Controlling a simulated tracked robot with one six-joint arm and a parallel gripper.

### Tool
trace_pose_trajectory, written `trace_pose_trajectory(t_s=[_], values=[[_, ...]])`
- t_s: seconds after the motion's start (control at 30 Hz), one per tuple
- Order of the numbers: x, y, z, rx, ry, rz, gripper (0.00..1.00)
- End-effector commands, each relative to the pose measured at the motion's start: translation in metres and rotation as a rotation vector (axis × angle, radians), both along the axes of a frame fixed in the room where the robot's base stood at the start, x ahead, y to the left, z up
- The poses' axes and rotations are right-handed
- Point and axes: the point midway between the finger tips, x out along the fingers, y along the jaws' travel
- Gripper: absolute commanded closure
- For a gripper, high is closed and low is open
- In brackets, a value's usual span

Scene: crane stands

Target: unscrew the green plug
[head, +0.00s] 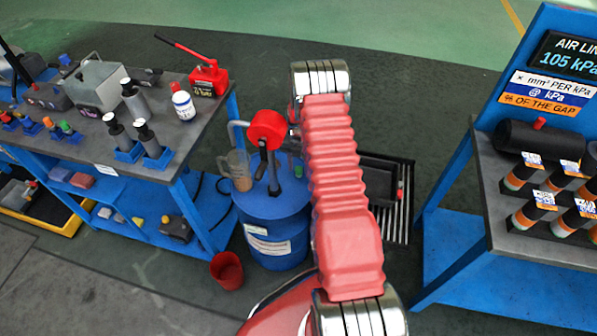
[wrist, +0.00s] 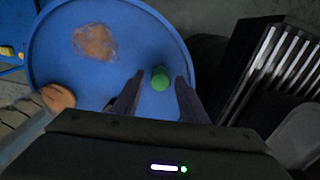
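The green plug (wrist: 160,78) sits in the top of the blue drum (wrist: 180,35), towards the right side of the lid in the wrist view. My gripper (wrist: 160,76) is open over the lid, one dark finger on each side of the plug. Gaps show between the plug and both fingers, and I cannot tell how far above it the tips are. In the head view a bit of the green plug (head: 298,171) shows on the blue drum (head: 280,212), beside my red arm, which hides part of the lid.
A brown jug (head: 240,171) is at the drum's left side, and a red bucket (head: 227,270) stands on the floor in front. A cluttered workbench (head: 85,150) is at left, a display stand (head: 510,235) at right. A slatted grate (wrist: 272,68) lies right of the drum.

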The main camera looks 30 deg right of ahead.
Motion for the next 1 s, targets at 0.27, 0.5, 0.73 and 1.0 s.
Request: trace_pose_trajectory(t_s=[0.27, 0.5, 0.73, 1.0], values=[[-0.0006, 0.0001, -0.0007, 0.001, 0.001, -0.001, 0.56], [-0.0006, 0.0001, -0.0008, 0.0, 0.001, -0.001, 0.61], [-0.0006, 0.0001, -0.0008, 0.0, 0.001, -0.073, 0.61], [-0.0005, 0.0001, -0.0007, 0.0, 0.001, -0.28, 0.61]])
